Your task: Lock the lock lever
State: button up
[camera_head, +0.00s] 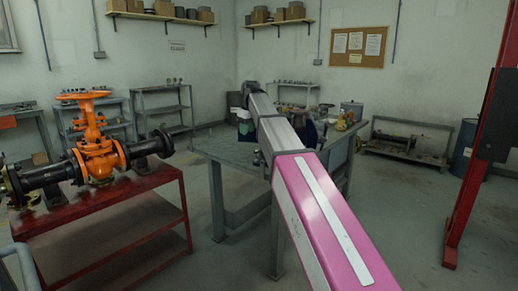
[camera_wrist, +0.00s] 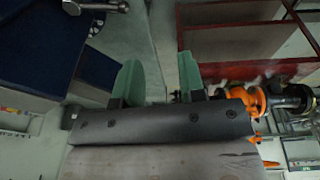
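The orange gate valve (camera_head: 98,150) stands upright on the red bench at the left of the head view, with an orange handwheel (camera_head: 85,98) on top. Black pipe ends run out from both its sides. Part of the orange valve (camera_wrist: 257,100) also shows at the right of the wrist view, beyond my gripper. I cannot pick out the lock lever in either view. My gripper (camera_wrist: 159,82) has two green fingers set well apart, with only floor visible between them. It is apart from the valve and holds nothing. In the head view I cannot make out the fingers clearly.
The red bench (camera_head: 150,208) stands at the left; its frame (camera_wrist: 230,14) shows in the wrist view. A grey table (camera_head: 206,143) with items on it stands in the middle, behind my arm. A red post (camera_head: 482,150) rises at the right. Floor between bench and table looks clear.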

jog(key=w+d+m, duration=0.1)
jog(key=d+m, duration=0.1)
jog(key=m, duration=1.9)
send_near(259, 151)
jog(key=f, duration=0.2)
jog(key=w+f, duration=0.1)
jog(key=f, duration=0.2)
jog(key=a+f, duration=0.1)
jog(key=f, duration=0.2)
jog(key=shift+w, duration=0.4)
jog(key=shift+d, duration=0.1)
grip_shut()
